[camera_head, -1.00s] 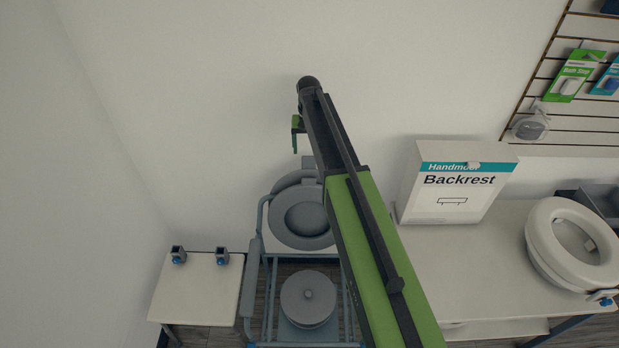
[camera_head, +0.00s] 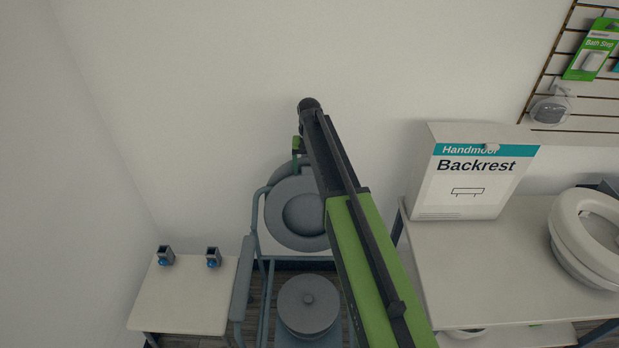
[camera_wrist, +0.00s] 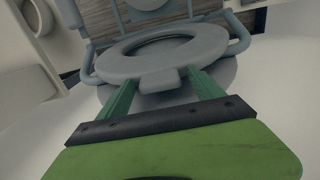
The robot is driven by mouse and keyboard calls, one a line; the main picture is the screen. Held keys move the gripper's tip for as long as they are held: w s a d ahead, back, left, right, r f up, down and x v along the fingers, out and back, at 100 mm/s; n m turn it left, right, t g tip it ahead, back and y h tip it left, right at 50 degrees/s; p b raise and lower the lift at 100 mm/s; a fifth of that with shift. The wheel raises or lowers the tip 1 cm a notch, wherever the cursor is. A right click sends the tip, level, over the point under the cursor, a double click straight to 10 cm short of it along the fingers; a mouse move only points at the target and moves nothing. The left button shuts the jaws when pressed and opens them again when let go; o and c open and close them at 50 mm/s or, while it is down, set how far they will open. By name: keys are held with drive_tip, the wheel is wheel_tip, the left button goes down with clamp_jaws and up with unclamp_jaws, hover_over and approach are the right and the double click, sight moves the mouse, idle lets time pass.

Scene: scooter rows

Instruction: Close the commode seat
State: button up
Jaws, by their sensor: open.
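The commode's grey ring-shaped seat (camera_head: 277,224) stands raised against the back of the commode frame (camera_head: 242,285) in the head view. My gripper (camera_head: 297,160) is at the seat's upper edge there, partly hidden by my arm. In the wrist view, the seat (camera_wrist: 117,66) is just ahead, with a small tab (camera_wrist: 160,80) on its near edge. My gripper's green fingers (camera_wrist: 163,86) are open, one on each side of the tab. I cannot tell whether they touch it. A round grey lidded pail (camera_head: 308,305) sits low in the frame.
A small white table (camera_head: 185,295) with two small clamp-like items stands left of the commode. To the right, a white table (camera_head: 470,265) holds a Backrest box (camera_head: 475,185) and a white raised toilet seat (camera_head: 590,240). A wall is close behind.

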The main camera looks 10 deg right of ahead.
drive_tip(key=shift+c, duration=0.3)
clamp_jaws()
idle(0.3)
